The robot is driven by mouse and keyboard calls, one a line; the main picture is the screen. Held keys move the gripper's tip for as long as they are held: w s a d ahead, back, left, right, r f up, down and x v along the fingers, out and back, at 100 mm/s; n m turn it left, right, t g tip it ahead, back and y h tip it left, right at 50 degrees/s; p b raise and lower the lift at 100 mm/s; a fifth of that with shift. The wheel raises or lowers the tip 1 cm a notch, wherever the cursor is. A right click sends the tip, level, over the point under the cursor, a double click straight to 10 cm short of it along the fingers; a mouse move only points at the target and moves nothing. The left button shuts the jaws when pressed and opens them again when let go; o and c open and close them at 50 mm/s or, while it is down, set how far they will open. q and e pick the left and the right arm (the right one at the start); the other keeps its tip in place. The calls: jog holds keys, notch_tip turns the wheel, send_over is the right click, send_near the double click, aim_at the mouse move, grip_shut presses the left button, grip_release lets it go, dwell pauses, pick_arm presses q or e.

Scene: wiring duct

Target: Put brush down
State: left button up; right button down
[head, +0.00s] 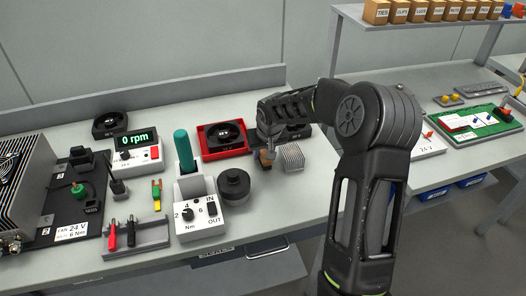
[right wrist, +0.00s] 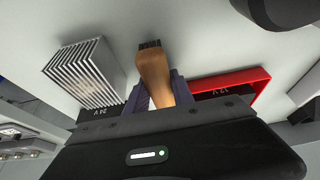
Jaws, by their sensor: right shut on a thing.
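The brush (right wrist: 153,78) has a tan wooden handle and a dark end. My right gripper (right wrist: 155,95) is shut on it in the right wrist view, with the dark end pointing away from the jaws. In the head view the brush (head: 265,158) hangs below my right gripper (head: 269,146), close to the bench top. It is between the red tray and the finned metal block. Whether the brush touches the bench cannot be told. My left gripper is not in view.
A finned heat sink (head: 292,157) stands just right of the brush. A red tray (head: 209,155) with a black fan is to its left. A black round knob (head: 233,185) and a torque box (head: 199,222) stand nearer. The bench front right of these is clear.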

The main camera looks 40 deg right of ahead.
jog(key=shift+f, duration=0.2)
jog(key=c, duration=1.1)
grip_release()
jog(key=shift+r, duration=0.1)
jog(key=shift+r, duration=0.35)
jog(key=b+v, duration=0.1)
jog(key=v, duration=1)
jog(key=shift+s+a+r, duration=0.1)
jog(key=shift+s+r, duration=0.15)
